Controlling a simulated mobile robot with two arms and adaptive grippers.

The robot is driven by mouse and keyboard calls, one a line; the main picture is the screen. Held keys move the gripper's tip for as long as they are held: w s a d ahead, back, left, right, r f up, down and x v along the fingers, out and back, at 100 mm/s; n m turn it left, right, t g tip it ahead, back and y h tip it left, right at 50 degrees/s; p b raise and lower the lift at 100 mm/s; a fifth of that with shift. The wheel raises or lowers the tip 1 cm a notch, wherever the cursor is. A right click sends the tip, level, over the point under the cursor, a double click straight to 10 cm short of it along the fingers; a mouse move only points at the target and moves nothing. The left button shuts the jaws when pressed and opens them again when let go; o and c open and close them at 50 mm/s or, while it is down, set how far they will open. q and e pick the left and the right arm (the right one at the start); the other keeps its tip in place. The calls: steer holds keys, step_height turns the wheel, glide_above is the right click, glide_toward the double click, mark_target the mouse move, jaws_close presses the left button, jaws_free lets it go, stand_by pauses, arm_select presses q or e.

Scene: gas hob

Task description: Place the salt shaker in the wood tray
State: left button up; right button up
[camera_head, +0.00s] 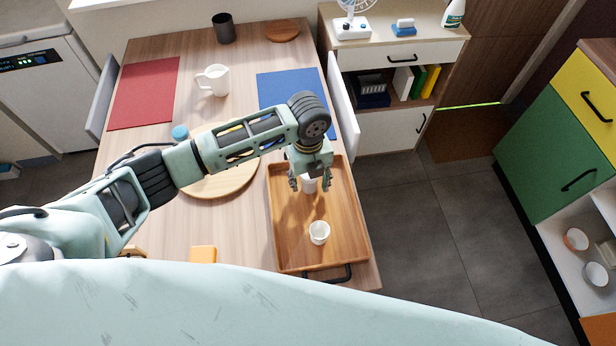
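The wood tray (284,240) lies on the right side of the table, with a dark handle at its near end. My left gripper (310,186) is above the tray's far half, pointing down. Its fingers are spread on both sides of a small white object (309,185), which looks like the salt shaker; its top is hidden under the gripper. The object appears upright in or just over the tray; I cannot tell whether it touches the bottom. A small white cup (319,232) stands in the tray's near half. My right gripper is not in view.
A round wooden board (222,186) lies left of the tray, partly under my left arm, near a blue-topped item (180,132). A white mug (214,80), a blue mat (283,88), a red mat (145,92) and a dark cup (223,28) are farther back.

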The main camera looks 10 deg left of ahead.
arm_select(q)
steer(key=shift+r, duration=0.15)
step_height(320, 180, up, 12)
steer(key=shift+r+b, duration=0.1)
steer(key=shift+b, duration=0.35)
stand_by(0.5)
